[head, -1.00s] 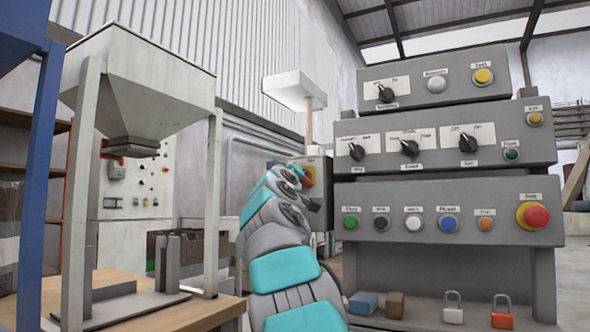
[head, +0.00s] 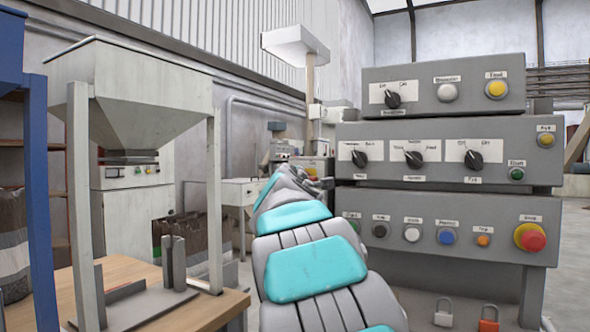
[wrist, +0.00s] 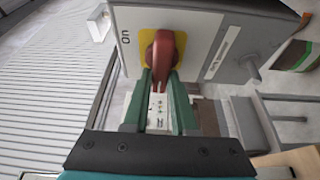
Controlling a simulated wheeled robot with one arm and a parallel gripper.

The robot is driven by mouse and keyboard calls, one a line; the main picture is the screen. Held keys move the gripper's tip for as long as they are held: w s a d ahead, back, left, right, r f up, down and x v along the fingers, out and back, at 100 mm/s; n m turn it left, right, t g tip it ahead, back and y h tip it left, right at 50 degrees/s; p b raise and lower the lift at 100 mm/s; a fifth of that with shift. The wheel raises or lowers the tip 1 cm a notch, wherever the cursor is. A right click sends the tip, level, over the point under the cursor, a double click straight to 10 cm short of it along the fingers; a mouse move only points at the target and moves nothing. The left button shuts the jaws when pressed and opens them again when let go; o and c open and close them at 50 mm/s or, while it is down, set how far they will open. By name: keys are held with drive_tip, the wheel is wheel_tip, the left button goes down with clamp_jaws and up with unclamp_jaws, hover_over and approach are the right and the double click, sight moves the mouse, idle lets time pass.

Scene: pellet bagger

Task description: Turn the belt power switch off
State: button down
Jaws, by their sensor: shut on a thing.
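The belt power switch is a red rotary handle (wrist: 165,52) on a yellow plate (wrist: 123,38), mounted on a grey box (wrist: 195,30) in the wrist view. In the head view, my arm hides the gripper and most of the switch box.
A grey control console (head: 445,170) with several knobs and buttons stands right of my arm. A hopper on a frame (head: 130,95) stands over a wooden table (head: 205,312) at left. A grey lever sticks out from the switch box's right side in the wrist view (wrist: 250,68).

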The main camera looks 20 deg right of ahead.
drive_tip(key=shift+d, duration=0.3)
drive_tip(key=c, duration=0.7)
unclamp_jaws()
drive_tip(key=shift+a+b+v, duration=0.25)
drive_tip(key=shift+b+v, duration=0.2)
drive_tip(key=shift+v, duration=3.55)
drive_tip(key=shift+w, duration=0.15)
